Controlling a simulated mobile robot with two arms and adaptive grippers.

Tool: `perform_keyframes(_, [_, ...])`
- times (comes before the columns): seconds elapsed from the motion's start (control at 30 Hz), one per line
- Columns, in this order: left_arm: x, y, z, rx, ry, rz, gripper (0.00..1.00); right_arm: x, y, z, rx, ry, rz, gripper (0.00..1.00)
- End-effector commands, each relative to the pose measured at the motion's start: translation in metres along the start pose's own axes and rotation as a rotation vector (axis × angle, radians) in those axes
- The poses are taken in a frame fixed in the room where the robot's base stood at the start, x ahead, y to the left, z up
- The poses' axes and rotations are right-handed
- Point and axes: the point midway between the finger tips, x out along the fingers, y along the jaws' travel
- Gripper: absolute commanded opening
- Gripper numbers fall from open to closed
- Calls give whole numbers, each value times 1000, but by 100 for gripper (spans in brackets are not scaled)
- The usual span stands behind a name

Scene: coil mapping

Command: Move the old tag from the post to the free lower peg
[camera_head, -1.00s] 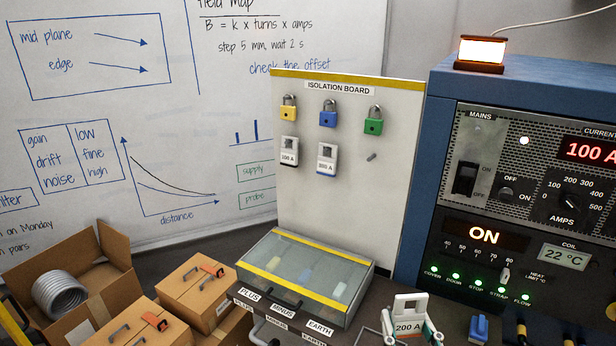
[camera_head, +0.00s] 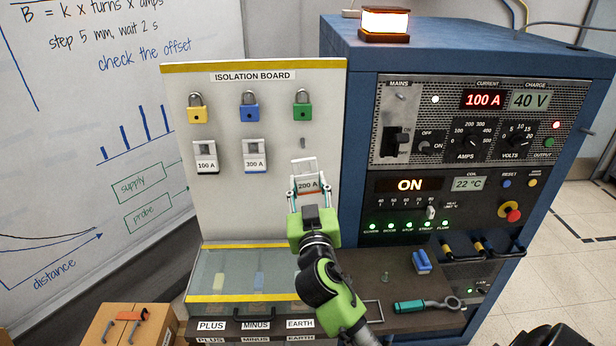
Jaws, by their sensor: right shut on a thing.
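My right gripper (camera_head: 307,196) is shut on the 200 A tag (camera_head: 308,184), a white tag with an orange-red edge. It holds the tag upright in front of the isolation board (camera_head: 220,215), just below the bare lower peg (camera_head: 303,143) under the green padlock. I cannot tell whether the tag touches the board. The 100 A tag (camera_head: 206,158) and the 300 A tag (camera_head: 256,156) hang on the other lower pegs. My left gripper is not in view.
Yellow (camera_head: 197,115), blue (camera_head: 249,112) and green (camera_head: 302,110) padlocks hang on the upper row. A clear-lidded case (camera_head: 230,298) stands below the board. The blue power cabinet (camera_head: 350,110) is close on the right. A teal-handled tool (camera_head: 412,306) and a blue clip (camera_head: 421,262) lie on the bench.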

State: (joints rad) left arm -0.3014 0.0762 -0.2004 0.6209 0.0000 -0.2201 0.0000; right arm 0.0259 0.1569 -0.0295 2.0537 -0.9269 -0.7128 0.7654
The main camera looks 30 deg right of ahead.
Motion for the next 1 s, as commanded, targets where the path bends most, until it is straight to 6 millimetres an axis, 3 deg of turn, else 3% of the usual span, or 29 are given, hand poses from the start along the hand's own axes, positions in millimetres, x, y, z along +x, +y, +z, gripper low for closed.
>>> perform_keyframes(0.13, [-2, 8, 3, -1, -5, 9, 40, 9, 5, -4, -8, -1, 21, 24])
perform_keyframes(0.5, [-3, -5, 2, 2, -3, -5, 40, 31, 5, -2, -8, 1, 19, 24])
perform_keyframes(1.0, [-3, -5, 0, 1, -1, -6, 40, 65, 6, 4, -9, -1, 18, 24])
